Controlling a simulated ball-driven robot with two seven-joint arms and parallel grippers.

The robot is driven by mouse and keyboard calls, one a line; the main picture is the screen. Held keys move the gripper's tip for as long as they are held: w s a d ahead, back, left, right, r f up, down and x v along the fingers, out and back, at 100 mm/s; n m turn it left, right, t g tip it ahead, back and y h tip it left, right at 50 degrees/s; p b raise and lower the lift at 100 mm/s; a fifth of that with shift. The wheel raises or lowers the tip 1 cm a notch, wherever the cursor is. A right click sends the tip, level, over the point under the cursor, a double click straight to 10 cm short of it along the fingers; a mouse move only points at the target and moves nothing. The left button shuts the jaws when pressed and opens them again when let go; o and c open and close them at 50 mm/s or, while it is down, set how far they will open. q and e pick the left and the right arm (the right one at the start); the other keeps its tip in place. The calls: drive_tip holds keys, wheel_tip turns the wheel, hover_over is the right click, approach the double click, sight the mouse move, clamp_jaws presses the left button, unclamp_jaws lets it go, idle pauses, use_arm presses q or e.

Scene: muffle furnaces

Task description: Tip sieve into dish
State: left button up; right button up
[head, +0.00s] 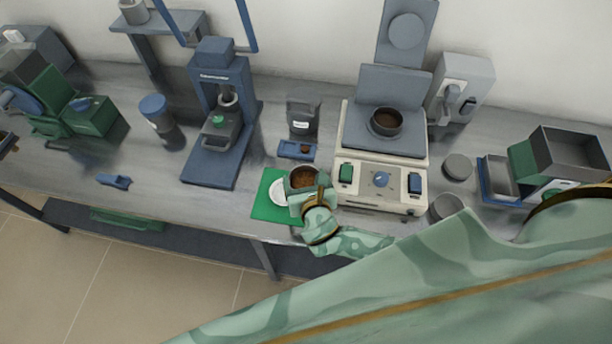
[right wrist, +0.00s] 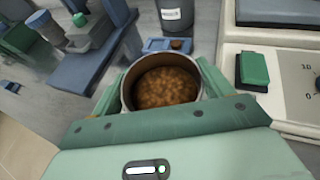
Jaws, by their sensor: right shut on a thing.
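A round metal sieve (head: 303,171) holds brown granules, which also show from above in the right wrist view (right wrist: 166,88). My right gripper (head: 302,189) is shut on the sieve, with one finger on each side of its wall in the right wrist view. The sieve looks about upright. A white dish (head: 277,193) lies on a green mat (head: 268,210), just left of the sieve in the head view. The sieve and gripper hide part of the dish and mat. The dish is not seen in the right wrist view. My left gripper is not in view.
A cream device (head: 383,207) with a dark pan (head: 387,121) on its plate stands to the right. A blue tray (head: 296,151) and a grey jar (head: 303,112) stand behind the sieve. A blue press (head: 217,120) stands to the left. The bench's front left is mostly clear.

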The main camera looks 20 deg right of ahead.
sight(304, 185)
drive_tip(key=shift+f, duration=0.35)
drive_tip(key=shift+a+f+b, duration=0.1)
drive_tip(key=shift+f+b, duration=0.6)
drive_tip(key=shift+b, duration=0.3)
drive_tip(key=shift+f+b, duration=0.7)
drive_tip(key=shift+b, duration=0.05)
drive_tip(key=shift+r, duration=0.25)
drive_tip(key=shift+r+n+h+p, duration=0.15)
drive_tip(key=shift+n+h+p, duration=0.2)
drive_tip(key=shift+n, duration=0.15)
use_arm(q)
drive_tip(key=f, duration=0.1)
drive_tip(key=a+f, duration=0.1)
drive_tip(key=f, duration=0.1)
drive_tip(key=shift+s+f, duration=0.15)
use_arm(e)
drive_tip(key=shift+r+n+h+p, duration=0.35)
drive_tip(key=shift+n+p, duration=0.15)
drive_tip(key=shift+p, duration=0.35)
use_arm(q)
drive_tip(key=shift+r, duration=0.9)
use_arm(e)
drive_tip(key=shift+f, duration=0.1)
